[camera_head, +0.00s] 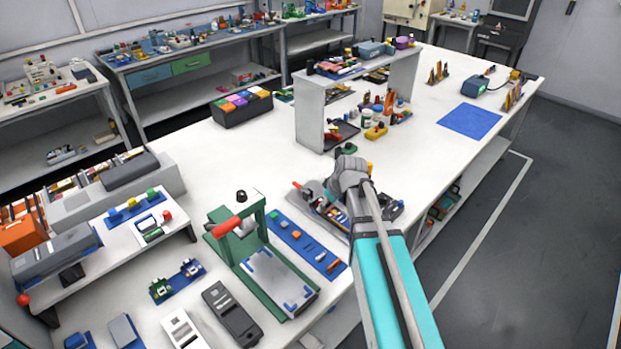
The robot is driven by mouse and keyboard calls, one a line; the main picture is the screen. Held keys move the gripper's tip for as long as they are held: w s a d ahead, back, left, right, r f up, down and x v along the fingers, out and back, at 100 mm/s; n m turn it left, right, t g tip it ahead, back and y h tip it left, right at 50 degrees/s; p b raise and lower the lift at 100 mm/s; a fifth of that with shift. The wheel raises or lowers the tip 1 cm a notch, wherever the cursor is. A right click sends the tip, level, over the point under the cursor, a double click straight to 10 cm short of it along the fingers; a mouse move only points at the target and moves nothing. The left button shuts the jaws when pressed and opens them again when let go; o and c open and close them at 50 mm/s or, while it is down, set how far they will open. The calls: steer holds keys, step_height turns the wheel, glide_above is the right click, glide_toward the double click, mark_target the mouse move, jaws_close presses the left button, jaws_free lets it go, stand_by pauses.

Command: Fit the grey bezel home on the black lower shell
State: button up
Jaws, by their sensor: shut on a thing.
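A black shell-like part (232,313) lies flat on the white bench near the front, left of the green press. A pale grey frame-like part (183,330) with dark openings lies beside it on the left, apart from it. I cannot tell for sure whether these are the lower shell and the bezel. My gripper (318,193) is well to the upper right of both, low over a tray of small parts (345,213). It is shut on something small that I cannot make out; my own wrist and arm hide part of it. A red tip shows beside the jaws.
A green press (237,228) with a red handle stands between my gripper and the two parts. A blue strip with small parts (305,246) lies right of it. A white shelf unit (311,112) stands behind.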

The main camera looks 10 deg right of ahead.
steer(key=shift+w+d, duration=0.15)
steer(key=shift+d, duration=0.15)
steer(key=shift+w, duration=0.1)
steer(key=b, duration=0.3)
glide_above(315, 202)
step_height(315, 202, down, 3)
steer(key=shift+s+d+f, duration=0.1)
steer(key=shift+s+d, duration=0.2)
steer(key=shift+d, duration=0.15)
steer(key=shift+f, duration=0.1)
steer(key=shift+f+b, duration=2.8)
steer(key=shift+b, duration=0.2)
steer(key=shift+f+b, duration=1.35)
steer(key=o, duration=0.6)
